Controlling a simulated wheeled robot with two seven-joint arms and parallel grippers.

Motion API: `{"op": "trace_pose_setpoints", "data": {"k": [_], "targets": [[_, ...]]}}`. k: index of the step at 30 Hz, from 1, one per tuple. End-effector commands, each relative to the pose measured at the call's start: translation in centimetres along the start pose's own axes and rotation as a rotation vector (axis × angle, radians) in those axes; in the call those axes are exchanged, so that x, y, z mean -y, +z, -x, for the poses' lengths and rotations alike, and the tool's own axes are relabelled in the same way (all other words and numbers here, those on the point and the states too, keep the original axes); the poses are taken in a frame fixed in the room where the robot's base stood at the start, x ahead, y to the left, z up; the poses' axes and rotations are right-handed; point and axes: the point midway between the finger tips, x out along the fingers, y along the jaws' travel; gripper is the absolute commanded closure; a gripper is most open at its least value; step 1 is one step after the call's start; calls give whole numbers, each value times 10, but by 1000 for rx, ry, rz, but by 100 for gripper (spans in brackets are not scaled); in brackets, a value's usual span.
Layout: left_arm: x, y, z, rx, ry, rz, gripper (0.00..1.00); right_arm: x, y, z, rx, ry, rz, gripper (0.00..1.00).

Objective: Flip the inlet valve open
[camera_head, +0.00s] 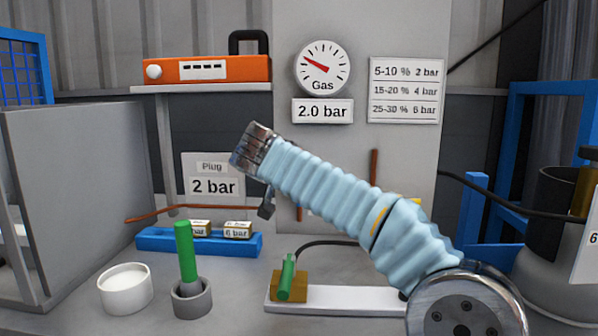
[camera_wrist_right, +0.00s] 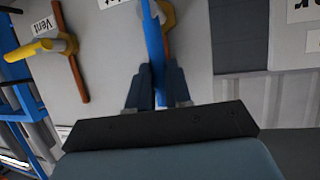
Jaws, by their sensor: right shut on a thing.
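In the right wrist view a blue lever (camera_wrist_right: 153,45) runs between the fingers of my right gripper (camera_wrist_right: 158,88). The fingers are shut on it. A yellow valve body (camera_wrist_right: 167,15) shows partly behind the lever at the top edge; I can read no label on it. My left gripper is not in view.
A gas gauge (camera_head: 322,68) hangs above a 2.0 bar sign (camera_head: 322,111) on the grey panel. On the bench are a blue rack (camera_head: 155,241) with blocks, a green rod (camera_head: 186,250) in a grey cup (camera_head: 191,300), a white cup (camera_head: 125,289) and a white plate (camera_head: 340,299).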

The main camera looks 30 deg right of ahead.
Motion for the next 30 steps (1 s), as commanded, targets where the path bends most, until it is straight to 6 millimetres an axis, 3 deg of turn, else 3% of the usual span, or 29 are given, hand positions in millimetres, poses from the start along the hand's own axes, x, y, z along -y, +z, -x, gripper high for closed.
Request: {"op": "trace_pose_setpoints", "data": {"k": [12,13,18,26,30], "targets": [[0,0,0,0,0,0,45,1,1,0,-2,4,13,100],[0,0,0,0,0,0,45,1,1,0,-2,4,13,80],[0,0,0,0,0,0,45,1,1,0,-2,3,11,56],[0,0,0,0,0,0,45,1,0,0,-2,3,9,56],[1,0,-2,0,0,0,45,2,1,12,-3,0,9,56]]}}
